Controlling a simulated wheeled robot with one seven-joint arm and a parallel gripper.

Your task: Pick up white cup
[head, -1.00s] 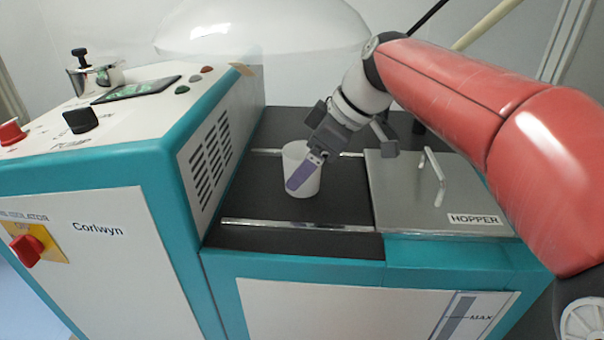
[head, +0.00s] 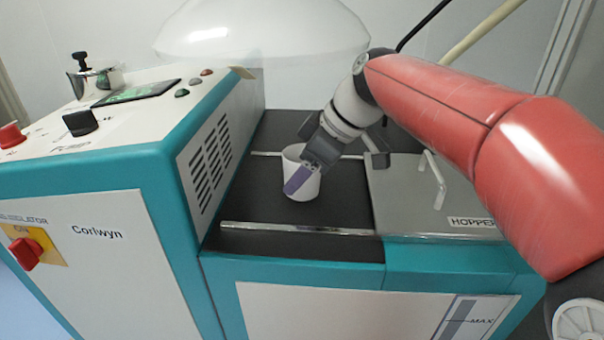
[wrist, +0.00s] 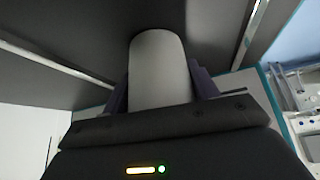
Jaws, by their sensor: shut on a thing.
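The white cup (head: 312,188) is upright on the dark top between two metal rails in the head view. My gripper (head: 299,178) reaches down to it from the upper right, with a purple finger against the cup's near side. In the wrist view the cup (wrist: 160,70) lies between the two purple fingers of my gripper (wrist: 160,88), one on each side. The gripper is shut on the cup. The far finger is hidden in the head view. I cannot tell whether the cup's base touches the dark surface.
A metal hopper lid (head: 405,205) with a raised handle (head: 434,180) is right of the cup. A teal and white control cabinet (head: 100,190) with a vented side stands left. A clear dome (head: 262,30) is behind. Rails (head: 300,229) cross the dark top.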

